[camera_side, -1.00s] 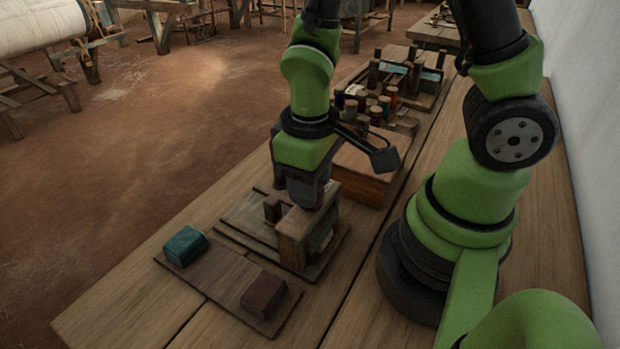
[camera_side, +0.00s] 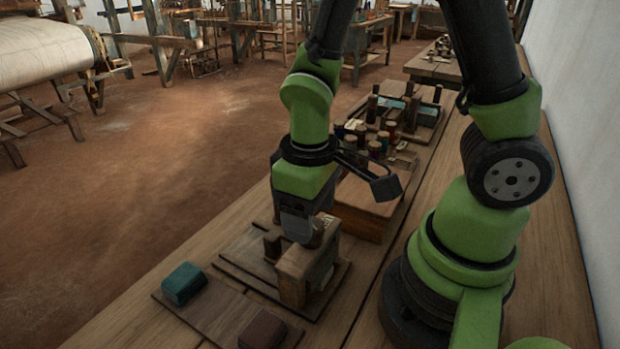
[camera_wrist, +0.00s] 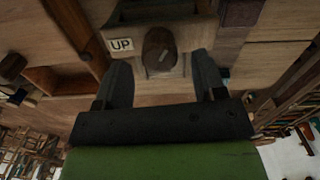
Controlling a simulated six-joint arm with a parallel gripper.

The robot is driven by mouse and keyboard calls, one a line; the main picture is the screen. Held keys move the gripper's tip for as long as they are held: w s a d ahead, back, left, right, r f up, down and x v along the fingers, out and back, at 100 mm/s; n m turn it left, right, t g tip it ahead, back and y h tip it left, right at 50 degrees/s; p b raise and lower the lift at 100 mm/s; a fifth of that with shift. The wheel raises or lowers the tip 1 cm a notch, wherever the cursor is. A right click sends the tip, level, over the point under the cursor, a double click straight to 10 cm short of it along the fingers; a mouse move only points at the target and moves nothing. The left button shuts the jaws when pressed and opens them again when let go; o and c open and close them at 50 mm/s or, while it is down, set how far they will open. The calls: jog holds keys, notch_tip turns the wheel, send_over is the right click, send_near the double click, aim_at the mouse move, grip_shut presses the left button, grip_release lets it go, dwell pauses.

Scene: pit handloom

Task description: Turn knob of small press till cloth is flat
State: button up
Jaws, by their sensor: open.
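The small wooden press (camera_side: 292,278) stands on a flat base on the bench. Its dark round knob (camera_wrist: 159,49), with a pale mark, is on top, beside a label reading UP (camera_wrist: 121,45). The knob also shows in the side view (camera_side: 319,233), partly behind my gripper. My gripper (camera_wrist: 162,72) is open, pointing down at the press, with one finger on each side of the knob's near edge. I see a gap between each finger and the knob. I cannot make out any cloth in the press.
A board (camera_side: 222,306) in front of the press carries a teal block (camera_side: 183,283) and a dark brown block (camera_side: 262,331). A wooden box (camera_side: 366,205) stands behind the press. Spools (camera_side: 375,148) and a tray (camera_side: 425,120) lie farther back. A white wall rises at right.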

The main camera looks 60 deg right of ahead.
notch_tip(320, 180, up, 8)
jog(key=shift+r, duration=0.25)
jog(key=shift+r, duration=0.1)
jog(key=s+d+r+m+t+y, duration=0.1)
jog(key=s+r+m+t+y, duration=0.1)
jog(key=s+r+m+t, duration=0.3)
notch_tip(320, 180, up, 4)
jog(key=shift+s+d+r+t, duration=0.2)
jog(key=shift+d+t, duration=0.2)
jog(key=shift+t, duration=0.7)
jog(key=shift+w+f, duration=0.1)
dwell(1.5)
